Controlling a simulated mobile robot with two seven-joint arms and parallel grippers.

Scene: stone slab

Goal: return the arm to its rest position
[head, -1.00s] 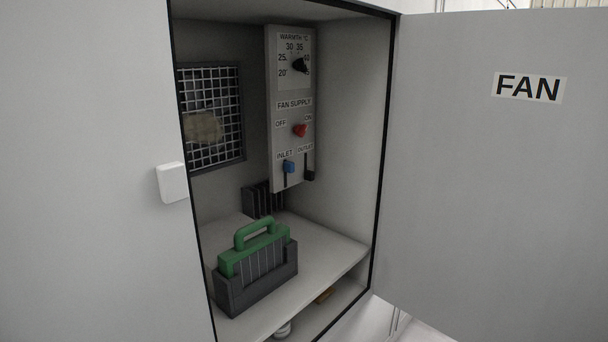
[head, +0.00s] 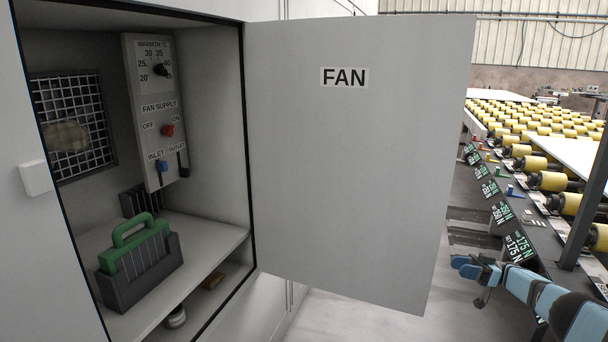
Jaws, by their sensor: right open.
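My right arm comes in from the lower right in the head view, blue and black. Its gripper (head: 476,268) is open and empty, in front of the roller line and to the right of the open cabinet door (head: 350,160). It is apart from the door and holds nothing. My left gripper is out of view. The cabinet (head: 205,120) stands open, with the FAN sign (head: 344,77) on the inner face of its door.
Inside are a control panel (head: 148,85) with a knob, a red switch and two sliders, a mesh grille (head: 98,150), and a green-handled filter (head: 128,232) in a dark holder. A roller conveyor (head: 535,165) with black-and-green labels runs at right. Grey floor (head: 370,315) shows below the door.

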